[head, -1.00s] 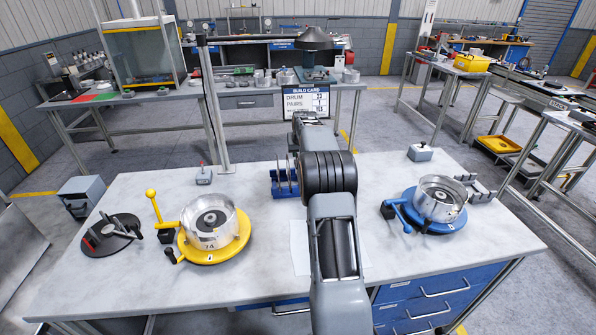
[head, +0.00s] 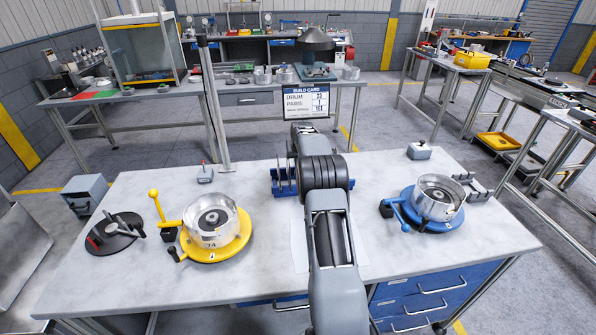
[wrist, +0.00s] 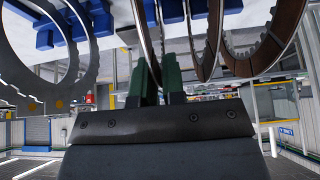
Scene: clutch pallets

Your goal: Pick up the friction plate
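In the wrist view several ring plates stand on edge in a blue rack (wrist: 200,8). Brown-faced friction plates (wrist: 262,62) are at the right and middle, and grey steel plates (wrist: 22,80) at the left. My gripper (wrist: 160,75) has two green fingers, set apart, with a thin plate (wrist: 149,35) seen nearly edge-on reaching down between or just behind them. I cannot tell whether they touch it. In the head view the blue rack (head: 285,189) shows partly behind my arm, which hides my gripper.
On the bench a yellow fixture (head: 213,247) with a metal drum stands left, and a blue fixture (head: 428,222) with another drum stands right. A dark round stand (head: 110,243) is at far left. A build card (head: 306,101) stands behind. The bench between is mostly clear.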

